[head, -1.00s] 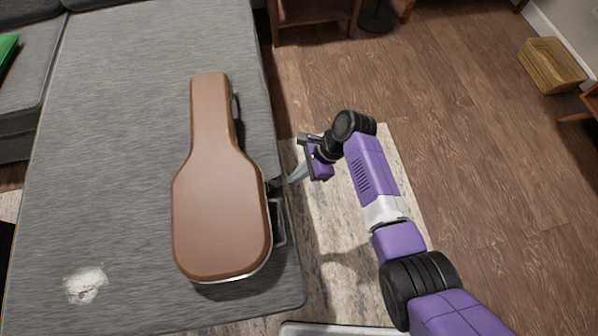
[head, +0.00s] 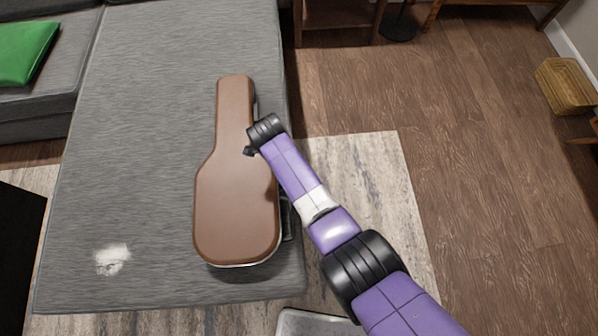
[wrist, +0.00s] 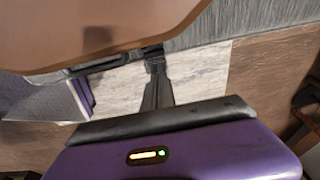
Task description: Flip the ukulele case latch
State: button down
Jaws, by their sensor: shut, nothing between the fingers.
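The brown ukulele case (head: 237,205) lies flat and closed on the grey couch (head: 140,200), its narrow neck pointing away. The dark case handle (wrist: 98,68) shows just left of the fingertips.
A green cushion (head: 25,52) lies at the far left. A pale patch (head: 112,259) marks the couch near its front. A rug (head: 365,190) and wood floor lie to the right, with a wicker basket (head: 566,86) at the far right.

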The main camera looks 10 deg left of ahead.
jog(key=shift+s+a+r+b, duration=0.15)
jog(key=shift+a, duration=0.3)
jog(key=shift+s+a+r+b, duration=0.1)
jog(key=shift+a+b, duration=0.05)
jog(key=shift+a, duration=0.25)
jog(key=shift+a+r, duration=0.1)
jog(key=shift+r, duration=0.05)
jog(key=shift+r+p, duration=0.7)
jog(key=shift+p, duration=0.05)
jog(key=w+d+p, duration=0.1)
jog(key=d, duration=0.3)
jog(key=a+r+p, duration=0.2)
jog(key=a+r, duration=0.1)
jog(key=r, duration=0.6)
jog(key=shift+s+a+r, duration=0.15)
jog(key=shift+s+r, duration=0.05)
jog(key=shift+s, duration=0.2)
